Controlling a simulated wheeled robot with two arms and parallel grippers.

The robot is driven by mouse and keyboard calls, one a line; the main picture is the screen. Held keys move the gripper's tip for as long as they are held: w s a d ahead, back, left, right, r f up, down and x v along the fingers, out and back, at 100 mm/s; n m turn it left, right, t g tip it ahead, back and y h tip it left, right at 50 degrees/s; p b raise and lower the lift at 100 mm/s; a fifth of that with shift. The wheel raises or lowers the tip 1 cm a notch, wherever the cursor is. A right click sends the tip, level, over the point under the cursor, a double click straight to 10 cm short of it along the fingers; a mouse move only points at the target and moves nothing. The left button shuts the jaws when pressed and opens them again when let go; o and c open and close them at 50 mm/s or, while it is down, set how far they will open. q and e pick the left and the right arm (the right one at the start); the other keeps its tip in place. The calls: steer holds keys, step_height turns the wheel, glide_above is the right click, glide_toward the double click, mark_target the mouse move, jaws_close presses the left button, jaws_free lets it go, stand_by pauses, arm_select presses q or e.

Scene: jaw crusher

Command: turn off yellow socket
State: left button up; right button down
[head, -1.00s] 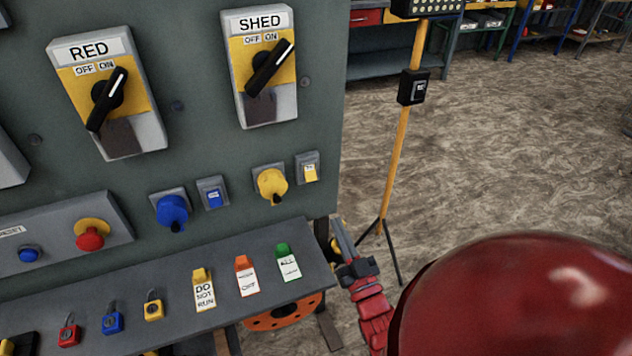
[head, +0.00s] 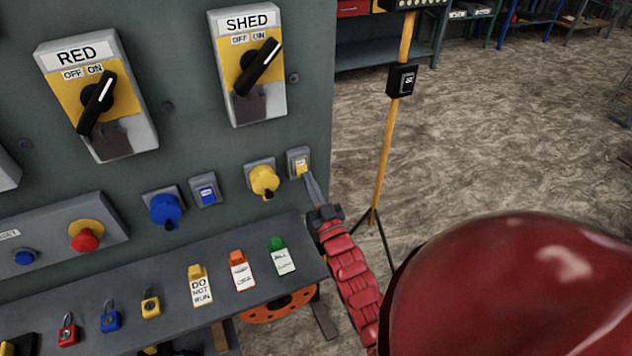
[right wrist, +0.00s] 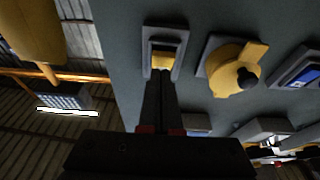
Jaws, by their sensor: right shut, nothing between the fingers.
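The yellow socket (head: 264,181) is a round yellow plug fitting on a grey plate on the panel; it also shows in the right wrist view (right wrist: 236,72). Just right of it is a small grey-framed switch with a yellow rocker (head: 300,164), also in the right wrist view (right wrist: 162,60). My right gripper (head: 309,178) is shut and empty. Its fingertips are at the lower edge of the yellow rocker; I cannot tell whether they touch it. In the right wrist view the closed fingers (right wrist: 160,82) point at the rocker. My left gripper is not in view.
A blue socket (head: 166,211) and blue rocker switch (head: 205,192) are to the left. RED (head: 97,95) and SHED (head: 250,65) rotary switches are above. A shelf (head: 235,300) with padlocks and tags juts out below. A yellow stand (head: 390,140) is at right.

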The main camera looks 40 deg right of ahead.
steer(key=shift+w+d+f, duration=0.1)
steer(key=shift+w+f, duration=0.05)
steer(key=shift+w, duration=0.25)
steer(key=shift+w+f+t+b, duration=0.3)
steer(key=shift+t+b, duration=0.2)
steer(key=shift+b, duration=0.6)
steer(key=shift+s, duration=0.2)
